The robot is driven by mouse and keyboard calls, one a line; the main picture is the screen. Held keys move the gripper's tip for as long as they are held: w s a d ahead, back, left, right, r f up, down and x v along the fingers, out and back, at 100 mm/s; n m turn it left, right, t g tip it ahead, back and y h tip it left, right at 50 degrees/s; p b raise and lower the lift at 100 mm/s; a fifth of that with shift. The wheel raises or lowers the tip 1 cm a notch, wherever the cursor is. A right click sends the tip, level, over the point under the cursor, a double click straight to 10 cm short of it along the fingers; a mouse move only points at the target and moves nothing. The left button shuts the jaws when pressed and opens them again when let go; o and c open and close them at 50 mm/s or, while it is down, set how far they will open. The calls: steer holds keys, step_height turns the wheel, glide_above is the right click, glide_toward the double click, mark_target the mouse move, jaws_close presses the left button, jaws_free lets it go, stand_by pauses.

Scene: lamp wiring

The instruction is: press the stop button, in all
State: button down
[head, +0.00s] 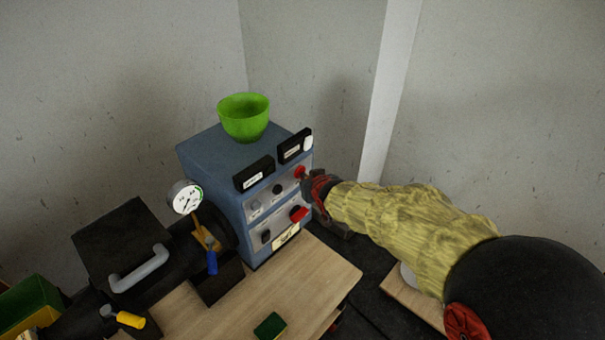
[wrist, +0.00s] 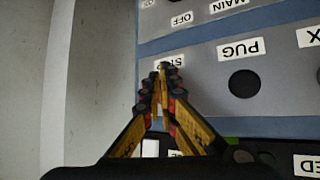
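A blue control box (head: 215,165) stands on the wooden bench, with grey panels on its front. A red button (head: 300,171) sits at the right end of the upper panel. My gripper (head: 309,184) is right beside this button; whether they touch I cannot tell. In the wrist view my gripper (wrist: 162,72) has its fingertips together, just in front of the grey panel (wrist: 210,62). A partly covered label starting "ST" (wrist: 177,60) is at the tips. Any button there is hidden behind the fingers.
A green bowl (head: 244,118) stands on top of the box. A pressure gauge (head: 186,197) and black machine (head: 120,245) are to the left. A green sponge (head: 270,326) lies on the bench (head: 325,275).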

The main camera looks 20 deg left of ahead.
steer(key=shift+r, duration=0.35)
steer(key=shift+s+d+f+p, duration=0.15)
steer(key=shift+d+p, duration=0.2)
steer(key=shift+p, duration=0.15)
steer(key=shift+s+d+f+p, duration=0.15)
steer(key=shift+d+p, duration=0.2)
steer(key=shift+p, duration=0.1)
steer(key=d+p, duration=0.1)
steer(key=s+d+p, duration=0.1)
steer(key=d, duration=0.1)
steer(key=s+d+p, duration=0.1)
steer(key=shift+d, duration=0.35)
